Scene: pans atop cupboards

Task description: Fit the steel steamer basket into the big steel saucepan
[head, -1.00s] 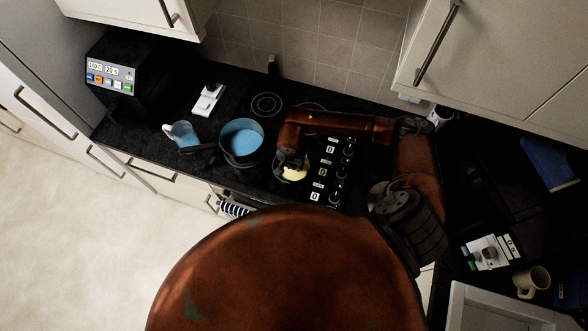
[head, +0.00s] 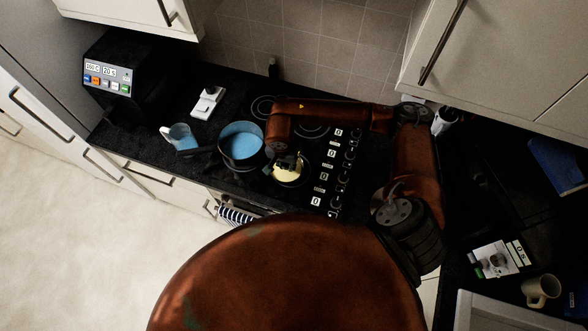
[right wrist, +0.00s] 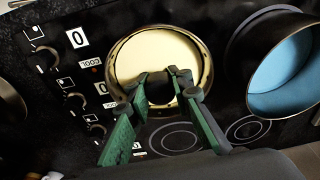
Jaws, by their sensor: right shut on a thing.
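A round, pale yellow vessel with a thin metal rim, seemingly the steamer basket (head: 285,178), is at the hob's front; it also shows in the right wrist view (right wrist: 155,48). My right gripper (head: 290,161) is over its middle, pointing down. In the right wrist view the green-padded fingers (right wrist: 166,80) are closed on a small dark part at its centre. Whether the basket is lifted cannot be told. A deep metal pan with a blue inside, seemingly the big saucepan (head: 242,143), stands just left; it also shows in the right wrist view (right wrist: 290,75). My left gripper is not in view.
A blue jug (head: 181,138) stands left of the pan, near the pan's long handle (head: 200,150). Hob knobs (head: 338,154) line the right side. A white switch block (head: 208,102) lies behind. A mug (head: 540,290) is far right. Free worktop lies behind the jug.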

